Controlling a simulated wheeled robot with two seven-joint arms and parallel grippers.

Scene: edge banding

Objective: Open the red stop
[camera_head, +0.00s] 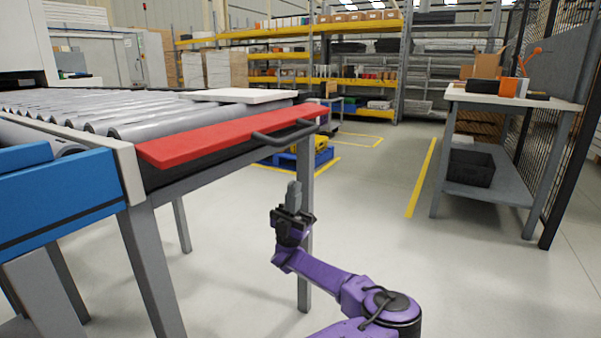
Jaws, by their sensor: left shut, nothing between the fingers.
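The red stop (225,136) is a long flat red bar along the near side of the roller conveyor. A dark bar handle (284,136) sits at its right end. My left gripper (293,190) points up, below the handle and apart from it in the picture. Its fingers are shut and empty. My right gripper is not in view.
Grey rollers (165,121) lie behind the stop, with a white panel (238,95) on them. Grey conveyor legs (305,225) stand beside my left gripper. A workbench (510,100) with a black crate (471,168) stands at right.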

